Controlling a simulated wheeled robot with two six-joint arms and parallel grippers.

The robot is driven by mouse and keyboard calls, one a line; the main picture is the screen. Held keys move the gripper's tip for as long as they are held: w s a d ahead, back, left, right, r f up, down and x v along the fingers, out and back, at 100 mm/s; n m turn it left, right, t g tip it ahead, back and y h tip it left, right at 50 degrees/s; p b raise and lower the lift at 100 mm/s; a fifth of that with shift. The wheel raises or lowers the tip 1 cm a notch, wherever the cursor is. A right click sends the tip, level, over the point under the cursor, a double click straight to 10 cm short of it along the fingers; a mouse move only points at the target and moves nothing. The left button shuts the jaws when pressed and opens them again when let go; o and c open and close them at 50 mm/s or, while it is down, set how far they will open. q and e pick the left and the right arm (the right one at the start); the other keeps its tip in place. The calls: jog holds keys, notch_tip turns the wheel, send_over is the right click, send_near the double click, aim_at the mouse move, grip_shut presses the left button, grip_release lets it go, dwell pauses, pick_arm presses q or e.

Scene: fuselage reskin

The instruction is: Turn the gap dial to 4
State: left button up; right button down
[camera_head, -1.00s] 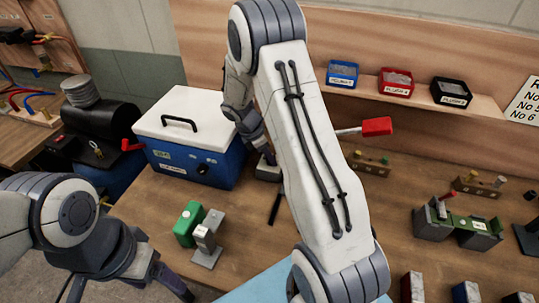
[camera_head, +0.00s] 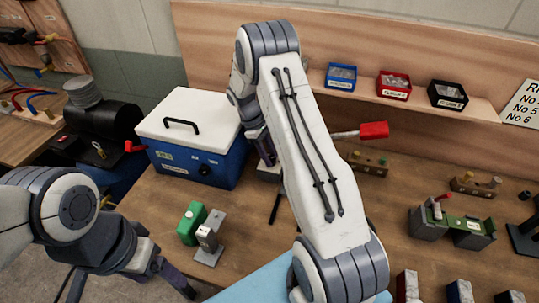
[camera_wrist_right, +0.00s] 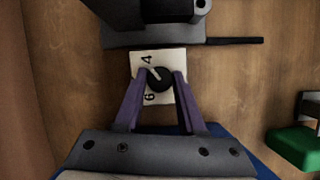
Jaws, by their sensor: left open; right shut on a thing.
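The gap dial (camera_wrist_right: 158,80) is a round black knob with a pale pointer line on a white plate (camera_wrist_right: 174,60), seen in the right wrist view. The plate shows a 4 and a 6, turned sideways. The pointer slants to the upper left, toward the 4 side. My right gripper (camera_wrist_right: 160,76) is shut on the knob, one purple finger on each side. In the head view, my right gripper (camera_head: 266,150) is partly hidden behind my forearm, and I cannot make out the dial there. My left gripper (camera_head: 178,282) is open and empty at the lower left, off the bench edge.
A dark grey machine body (camera_wrist_right: 155,30) with a black bar lies just beyond the dial. A blue cooler with a white lid (camera_head: 187,117) is to the left. A green block (camera_head: 192,222) and grey stand (camera_head: 208,242) sit in front. A green-topped fixture (camera_head: 462,225) is at right.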

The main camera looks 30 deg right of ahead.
jog(key=shift+m, duration=0.5)
jog(key=shift+g, duration=0.3)
jog(key=c, duration=0.5)
grip_release()
